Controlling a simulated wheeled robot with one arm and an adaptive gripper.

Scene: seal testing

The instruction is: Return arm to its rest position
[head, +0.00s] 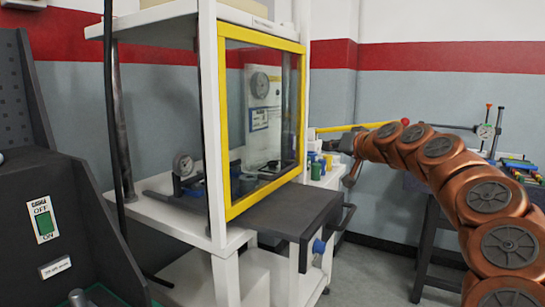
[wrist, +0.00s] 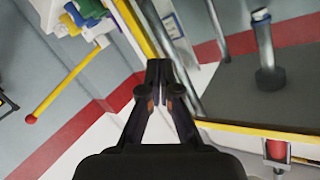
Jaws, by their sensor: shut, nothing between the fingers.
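My copper arm (head: 440,150) reaches in from the right side of the head view and bends toward the test cabinet. My gripper (head: 343,147) is at its end, small and partly hard to make out, beside the right edge of the cabinet's yellow frame (head: 223,130). In the wrist view my gripper (wrist: 159,70) points up the picture with its dark fingertips together and nothing between them. The yellow frame (wrist: 137,28) passes close to the fingertips in that view. I cannot tell whether they touch.
A yellow lever (head: 340,128) with a red ball end (head: 405,121) lies just above my gripper. Small bottles (head: 315,165) stand on the white ledge below it. A dark shelf (head: 290,210) juts out from the cabinet. A side table (head: 430,240) stands at right.

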